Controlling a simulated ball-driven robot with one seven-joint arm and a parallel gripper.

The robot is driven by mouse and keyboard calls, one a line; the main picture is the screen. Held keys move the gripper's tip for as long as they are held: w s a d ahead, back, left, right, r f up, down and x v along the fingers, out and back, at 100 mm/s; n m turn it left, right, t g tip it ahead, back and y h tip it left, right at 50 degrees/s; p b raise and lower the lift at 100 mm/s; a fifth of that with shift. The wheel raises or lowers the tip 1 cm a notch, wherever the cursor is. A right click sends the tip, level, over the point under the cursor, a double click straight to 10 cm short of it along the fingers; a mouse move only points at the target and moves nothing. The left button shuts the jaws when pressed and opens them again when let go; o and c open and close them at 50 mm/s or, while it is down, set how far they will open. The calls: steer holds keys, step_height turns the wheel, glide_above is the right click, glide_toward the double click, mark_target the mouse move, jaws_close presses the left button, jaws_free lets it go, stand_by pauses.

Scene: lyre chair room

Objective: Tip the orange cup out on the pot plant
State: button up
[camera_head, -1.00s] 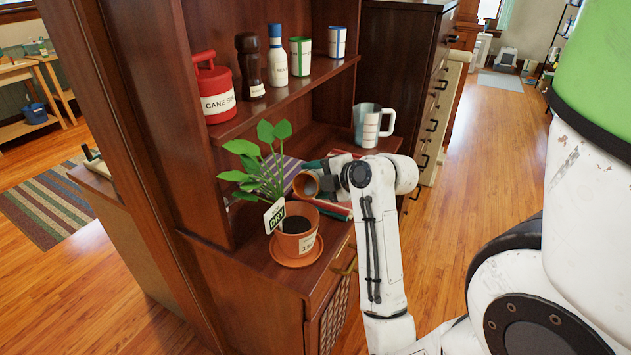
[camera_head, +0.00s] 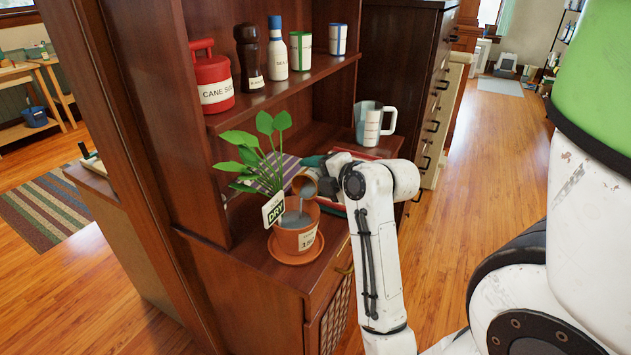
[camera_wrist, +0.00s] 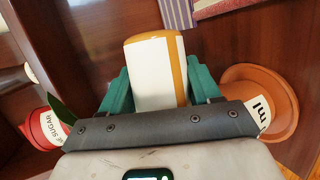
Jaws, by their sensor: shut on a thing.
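The orange cup (camera_head: 305,187) is tilted over the pot, its mouth toward the plant. Greyish liquid runs from its mouth into the pot. In the wrist view the cup (camera_wrist: 180,52) has a white label and sits between the green fingers of my gripper (camera_wrist: 158,88), which is shut on it. The pot plant (camera_head: 262,160) stands in a terracotta pot (camera_head: 300,243) on a saucer (camera_head: 285,258), with a "DRY" sign (camera_head: 274,208) in it. Grey liquid covers the soil surface. In the wrist view the pot (camera_wrist: 262,85) is to the right, partly hidden by my gripper.
The shelf above holds a red sugar canister (camera_head: 214,90) and several bottles and jars. Books or cloths (camera_head: 365,153) lie near my gripper. The cabinet's front edge is close.

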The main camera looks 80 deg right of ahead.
steer(key=shift+r, duration=0.1)
steer(key=shift+a, duration=0.1)
steer(key=shift+a+n+h+b, duration=0.1)
steer(key=shift+n+h+b, duration=0.25)
steer(key=shift+b, duration=0.2)
steer(key=shift+r+n, duration=0.25)
steer(key=shift+r, duration=0.1)
steer(key=shift+a+h+b, duration=0.15)
steer(key=shift+h+b, duration=0.1)
steer(key=shift+b, duration=0.2)
steer(key=shift+w+a+n+t, duration=0.1)
steer(key=shift+n+t, duration=0.2)
steer(key=shift+r+b, duration=0.35)
steer(key=shift+b, duration=0.05)
steer(key=shift+a+n+h+b, duration=0.15)
steer(key=shift+n+h+b, duration=0.15)
steer(key=shift+n+h, duration=0.1)
